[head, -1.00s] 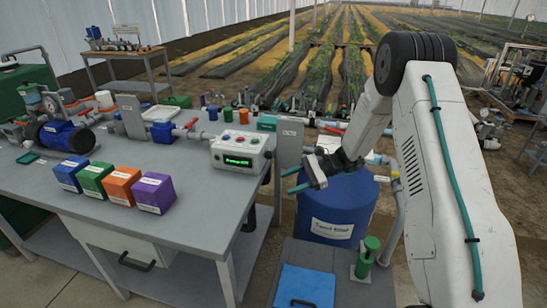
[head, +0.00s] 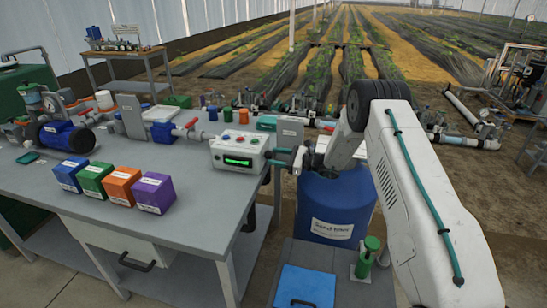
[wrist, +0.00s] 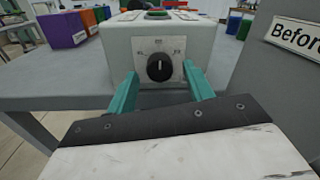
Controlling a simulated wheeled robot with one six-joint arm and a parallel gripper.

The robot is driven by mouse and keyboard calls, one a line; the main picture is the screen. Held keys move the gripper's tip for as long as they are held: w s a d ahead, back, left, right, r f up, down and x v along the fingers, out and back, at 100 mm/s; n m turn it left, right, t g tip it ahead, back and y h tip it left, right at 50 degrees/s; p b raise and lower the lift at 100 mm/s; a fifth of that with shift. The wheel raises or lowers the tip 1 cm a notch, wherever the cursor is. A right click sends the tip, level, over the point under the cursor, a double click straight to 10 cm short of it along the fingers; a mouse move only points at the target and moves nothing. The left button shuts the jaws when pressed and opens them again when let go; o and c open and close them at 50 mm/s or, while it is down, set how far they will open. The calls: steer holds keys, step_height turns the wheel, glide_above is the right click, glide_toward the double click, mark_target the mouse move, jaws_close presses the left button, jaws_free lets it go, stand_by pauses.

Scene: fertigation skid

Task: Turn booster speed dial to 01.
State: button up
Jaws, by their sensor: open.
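The booster speed dial (wrist: 160,67) is a round black knob with a white pointer line, on a pale square plate with small marks on the side of a grey control box. The pointer stands roughly upright; the marks are too small to read. The control box (head: 238,150) has a lit green display and several coloured buttons on top; the dial's side is hidden in the head view. My gripper (wrist: 158,92) is open, with its teal fingers to the left and right of the dial. The fingers look apart from the knob. In the head view my gripper (head: 283,157) is at the box's right side.
A grey upright plate with a label reading "Before" (wrist: 296,37) stands close on the right in the wrist view. Coloured boxes (head: 112,185) sit on the bench to the left. A blue drum (head: 335,205) stands below my arm.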

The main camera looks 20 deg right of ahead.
steer(key=shift+x, duration=0.8)
steer(key=c, duration=1)
steer(key=shift+n, duration=0.3)
steer(key=n, duration=1.1)
steer(key=shift+d+n+y, duration=0.1)
steer(key=shift+n+y, duration=0.2)
